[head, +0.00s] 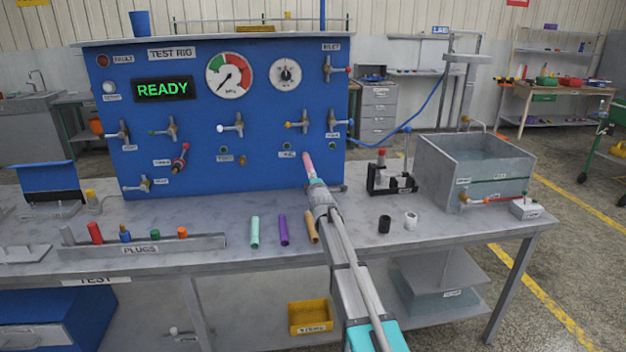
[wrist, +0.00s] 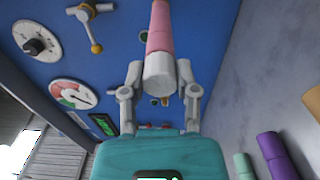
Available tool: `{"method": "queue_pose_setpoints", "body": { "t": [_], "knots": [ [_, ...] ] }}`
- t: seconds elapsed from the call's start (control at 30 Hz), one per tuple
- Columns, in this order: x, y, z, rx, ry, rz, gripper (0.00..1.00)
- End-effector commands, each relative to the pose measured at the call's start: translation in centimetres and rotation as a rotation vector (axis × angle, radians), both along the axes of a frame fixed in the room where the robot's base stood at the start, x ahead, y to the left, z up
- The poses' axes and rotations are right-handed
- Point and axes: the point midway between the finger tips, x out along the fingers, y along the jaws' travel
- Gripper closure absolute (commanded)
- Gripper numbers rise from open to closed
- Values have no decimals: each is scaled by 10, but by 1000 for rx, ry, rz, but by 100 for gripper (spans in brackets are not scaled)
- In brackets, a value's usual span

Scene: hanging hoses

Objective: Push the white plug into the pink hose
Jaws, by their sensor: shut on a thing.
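My gripper (head: 316,187) is in front of the blue panel, above the table. In the wrist view, its two fingers (wrist: 160,82) close from both sides on a whitish cylinder, which I take to be the white plug (wrist: 158,72). The pink hose (wrist: 161,28) continues in line from the plug's far side. In the head view the pink hose (head: 308,164) rises from the gripper tip, tilted slightly left. The plug is hidden by the fingers there. Plug and hose look touching, but how deep the plug sits cannot be told.
Mint, purple and orange tubes (head: 283,230) lie on the table (head: 220,258) near my arm. A plug rack (head: 145,243) stands left. A black clamp stand (head: 391,178), black and white rings (head: 411,219) and a water tank (head: 476,165) are right. Valve handles stick out of the panel (head: 215,150).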

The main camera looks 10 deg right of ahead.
Motion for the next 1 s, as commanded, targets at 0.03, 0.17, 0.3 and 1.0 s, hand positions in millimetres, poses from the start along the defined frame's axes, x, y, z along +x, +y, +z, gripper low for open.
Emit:
{"method": "queue_pose_setpoints", "body": {
  "t": [0.03, 0.17, 0.3, 1.0],
  "knots": [
    [2, 0, 0, 0, -1, 0, 98],
    [2, 0, 0, 0, -1, 0, 98],
    [2, 0, 0, 0, -1, 0, 35],
    [-11, 0, 0, 0, 0, 0, 21]
  ]
}}
